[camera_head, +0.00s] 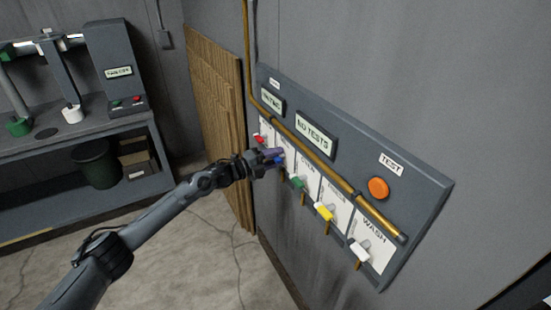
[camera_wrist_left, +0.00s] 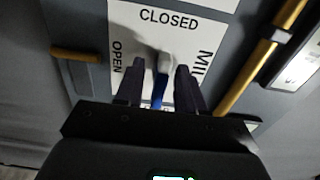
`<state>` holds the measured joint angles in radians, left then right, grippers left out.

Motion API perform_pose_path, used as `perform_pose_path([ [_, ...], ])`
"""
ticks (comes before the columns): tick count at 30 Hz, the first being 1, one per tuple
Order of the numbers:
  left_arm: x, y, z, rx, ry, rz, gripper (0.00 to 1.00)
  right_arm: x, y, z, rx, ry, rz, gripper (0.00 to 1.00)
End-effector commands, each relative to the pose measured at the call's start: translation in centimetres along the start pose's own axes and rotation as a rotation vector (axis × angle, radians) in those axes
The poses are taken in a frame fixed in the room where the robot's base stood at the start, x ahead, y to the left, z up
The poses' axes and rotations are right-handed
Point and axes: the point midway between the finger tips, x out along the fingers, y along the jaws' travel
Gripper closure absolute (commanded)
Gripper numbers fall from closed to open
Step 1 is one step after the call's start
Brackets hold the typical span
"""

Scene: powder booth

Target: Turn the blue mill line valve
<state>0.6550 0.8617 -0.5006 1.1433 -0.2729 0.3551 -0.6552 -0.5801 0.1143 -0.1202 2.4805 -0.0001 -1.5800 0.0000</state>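The blue valve handle (camera_head: 279,160) is on the grey wall panel, between the red and green valves, mostly hidden by my left gripper (camera_head: 272,157). In the left wrist view the blue handle (camera_wrist_left: 158,93) runs down from a pale hub (camera_wrist_left: 164,63) on a white plate marked CLOSED, OPEN and the start of MILL. The handle lies between the two dark fingertips of my left gripper (camera_wrist_left: 159,78). The fingers are apart, with a gap showing on each side of the handle. The handle's lower end is hidden by the gripper. My right gripper is out of view.
The panel (camera_head: 425,215) also carries a red valve (camera_head: 260,139), green valve (camera_head: 297,182), yellow valve (camera_head: 324,211), white valve (camera_head: 360,251) and orange button (camera_head: 378,188). A brass pipe (camera_head: 315,165) crosses it above the valves. A workbench (camera_head: 85,130) stands at left.

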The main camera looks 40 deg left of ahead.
Motion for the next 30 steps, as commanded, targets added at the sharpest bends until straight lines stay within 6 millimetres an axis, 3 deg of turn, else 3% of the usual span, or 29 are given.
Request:
perform_pose_path([
  [10, 0.19, -0.03, 0.01, 0.001, 0.0, 0.0, 0.62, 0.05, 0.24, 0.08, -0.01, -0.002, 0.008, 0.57],
  [18, 0.18, -0.02, 0.01, 0.001, 0.0, 0.0, 1.0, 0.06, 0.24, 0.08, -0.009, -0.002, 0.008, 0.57],
  [30, 0.17, -0.1, -0.01, -0.05, 0.0, 0.001, 1.0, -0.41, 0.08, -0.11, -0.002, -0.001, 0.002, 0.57],
])
